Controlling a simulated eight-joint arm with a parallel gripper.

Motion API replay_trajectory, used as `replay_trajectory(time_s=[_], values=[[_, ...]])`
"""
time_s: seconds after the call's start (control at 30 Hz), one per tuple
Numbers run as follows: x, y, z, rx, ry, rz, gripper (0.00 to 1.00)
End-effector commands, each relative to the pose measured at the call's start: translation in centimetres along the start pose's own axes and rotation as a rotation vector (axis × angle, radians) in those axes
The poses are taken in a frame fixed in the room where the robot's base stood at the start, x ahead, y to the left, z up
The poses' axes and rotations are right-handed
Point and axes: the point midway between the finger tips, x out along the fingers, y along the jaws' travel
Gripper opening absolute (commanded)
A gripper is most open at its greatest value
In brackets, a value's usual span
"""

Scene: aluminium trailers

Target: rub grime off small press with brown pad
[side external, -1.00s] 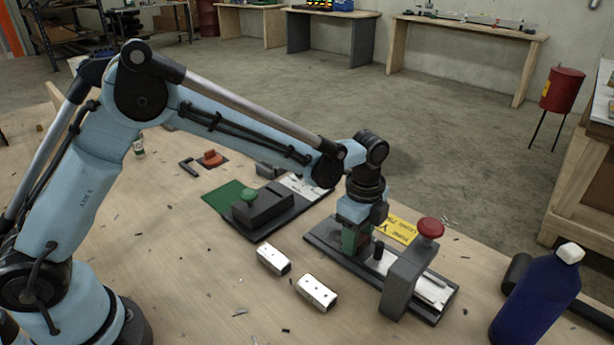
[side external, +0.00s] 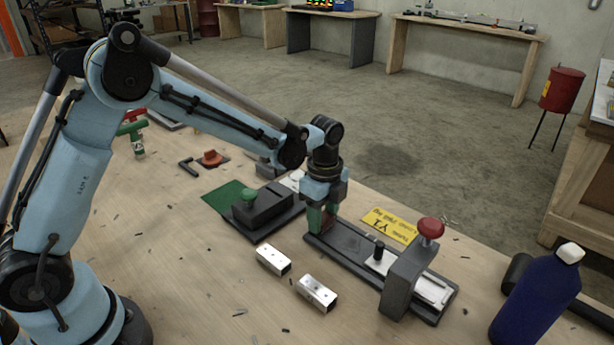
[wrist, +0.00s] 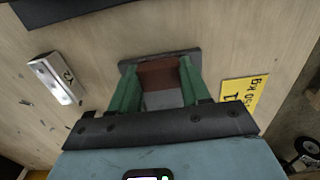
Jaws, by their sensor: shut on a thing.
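My gripper (side external: 320,224) has green fingers shut on a brown pad (wrist: 160,74). It is at the far left end of the dark base of the press with a red knob (side external: 430,228); contact with the base cannot be told. Which one is the small press is unclear, and I cannot make out grime.
Two silver metal blocks (side external: 273,260) (side external: 317,294) lie in front of the presses. A yellow label (side external: 389,226) lies behind the red-knobbed press. A blue bottle (side external: 537,300) stands at right. A green mat (side external: 229,196) and an orange-red part (side external: 212,158) lie at left. Small shavings litter the table.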

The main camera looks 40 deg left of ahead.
Motion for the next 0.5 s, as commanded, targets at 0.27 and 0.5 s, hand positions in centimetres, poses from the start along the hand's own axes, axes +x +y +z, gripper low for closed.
replay_trajectory(time_s=[0.27,0.5], values=[[0.0,0.0,-2.3,0.004,0.000,0.000,0.14],[0.0,0.0,-4.6,0.003,0.000,0.000,0.14]])
